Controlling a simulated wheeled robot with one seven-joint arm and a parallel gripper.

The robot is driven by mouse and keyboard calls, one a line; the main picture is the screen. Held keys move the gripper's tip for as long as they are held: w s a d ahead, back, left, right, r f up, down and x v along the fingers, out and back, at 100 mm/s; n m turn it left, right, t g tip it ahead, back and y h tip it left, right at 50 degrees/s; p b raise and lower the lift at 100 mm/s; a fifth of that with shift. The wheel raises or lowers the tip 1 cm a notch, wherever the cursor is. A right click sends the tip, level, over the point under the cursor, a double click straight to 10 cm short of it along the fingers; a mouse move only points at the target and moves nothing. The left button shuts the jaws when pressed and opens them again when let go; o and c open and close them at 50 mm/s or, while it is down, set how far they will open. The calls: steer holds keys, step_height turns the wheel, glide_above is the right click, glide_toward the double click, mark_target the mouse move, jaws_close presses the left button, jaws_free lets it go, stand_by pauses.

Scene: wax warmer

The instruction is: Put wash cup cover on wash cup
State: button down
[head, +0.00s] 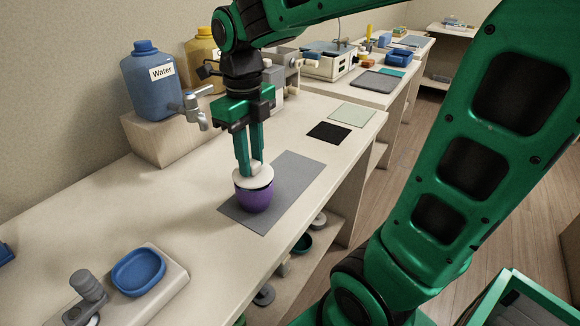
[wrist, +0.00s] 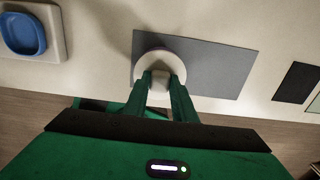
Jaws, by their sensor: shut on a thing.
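The purple wash cup (head: 256,199) stands upright on a grey mat at the middle of the counter in the head view. The white wash cup cover (head: 252,178) is at the top of the cup, over its mouth; I cannot tell if it is fully seated. My gripper (head: 249,170) points straight down above the cup, shut on the cover's knob. In the wrist view the round white cover (wrist: 159,58) shows with its knob between my gripper's fingertips (wrist: 160,82).
The grey mat (head: 290,182) lies under the cup. A blue water jug (head: 150,90) with a tap stands on a block at the back left. A blue dish (head: 138,272) is at the front left. A black mat (head: 329,132) lies to the right. The counter around the cup is clear.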

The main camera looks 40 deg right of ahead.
steer(key=shift+f, duration=0.6)
stand_by(0.4)
steer(key=c, duration=1.4)
jaws_free()
steer(key=shift+r, duration=0.15)
steer(key=shift+r, duration=3.9)
step_height(320, 180, up, 11)
steer(key=shift+f, duration=0.15)
